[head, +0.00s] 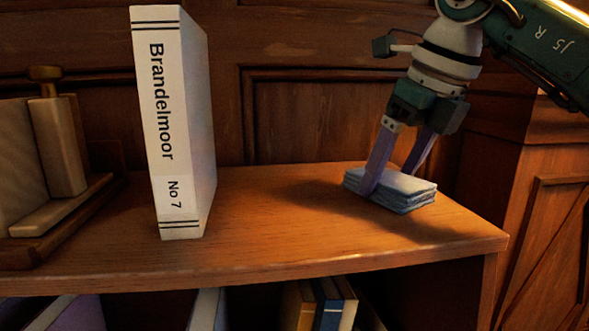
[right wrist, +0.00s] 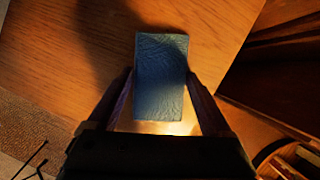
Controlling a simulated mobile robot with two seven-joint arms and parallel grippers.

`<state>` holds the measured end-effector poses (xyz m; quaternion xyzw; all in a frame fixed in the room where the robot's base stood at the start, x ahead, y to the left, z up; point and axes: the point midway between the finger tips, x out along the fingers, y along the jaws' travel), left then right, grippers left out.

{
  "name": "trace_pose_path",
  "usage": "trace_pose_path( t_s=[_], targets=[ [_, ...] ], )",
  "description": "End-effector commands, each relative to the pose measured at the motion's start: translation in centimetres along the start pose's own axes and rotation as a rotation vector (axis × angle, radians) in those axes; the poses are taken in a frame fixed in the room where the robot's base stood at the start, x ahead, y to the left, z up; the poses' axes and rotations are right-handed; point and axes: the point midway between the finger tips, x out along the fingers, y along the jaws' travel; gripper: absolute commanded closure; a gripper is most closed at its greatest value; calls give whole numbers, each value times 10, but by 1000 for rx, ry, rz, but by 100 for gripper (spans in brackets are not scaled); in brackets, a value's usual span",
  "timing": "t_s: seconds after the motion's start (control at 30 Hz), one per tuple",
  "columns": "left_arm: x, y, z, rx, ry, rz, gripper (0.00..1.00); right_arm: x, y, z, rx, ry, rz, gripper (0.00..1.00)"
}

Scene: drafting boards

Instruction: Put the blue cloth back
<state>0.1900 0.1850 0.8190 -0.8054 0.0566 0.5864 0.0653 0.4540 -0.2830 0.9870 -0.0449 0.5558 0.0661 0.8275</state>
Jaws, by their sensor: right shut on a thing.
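The blue cloth (head: 408,186) is a folded, pale blue stack at the right part of the wooden shelf top (head: 290,235). My right gripper (head: 388,183) reaches down from the upper right and is shut on the cloth, one finger on each side. The cloth is at or just above the wood; I cannot tell whether it touches. In the right wrist view the cloth (right wrist: 160,78) lies between the two fingers (right wrist: 160,95) over the wooden top. My left gripper is not in view.
A white binder (head: 180,125) marked "Brandelmoor No 7" stands upright left of the cloth. A wooden holder (head: 60,215) stands at the far left. Several books (head: 325,305) sit on the shelf below. The wood between binder and cloth is clear; panelling rises behind.

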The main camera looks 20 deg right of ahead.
Motion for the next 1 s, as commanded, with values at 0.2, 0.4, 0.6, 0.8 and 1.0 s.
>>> trace_pose_path(
  t_s=[0.2,0.4,0.6,0.8,1.0],
  targets=[
    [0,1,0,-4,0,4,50,0,0,0,0,-2,0,68],
    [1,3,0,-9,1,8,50,2,0,0,0,-1,0,5],
    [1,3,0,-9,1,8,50,1,0,0,0,-1,0,0],
    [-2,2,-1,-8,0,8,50,-8,0,2,0,-4,-1,0],
    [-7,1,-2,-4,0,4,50,-50,-1,3,0,-7,-3,0]
  ],
)
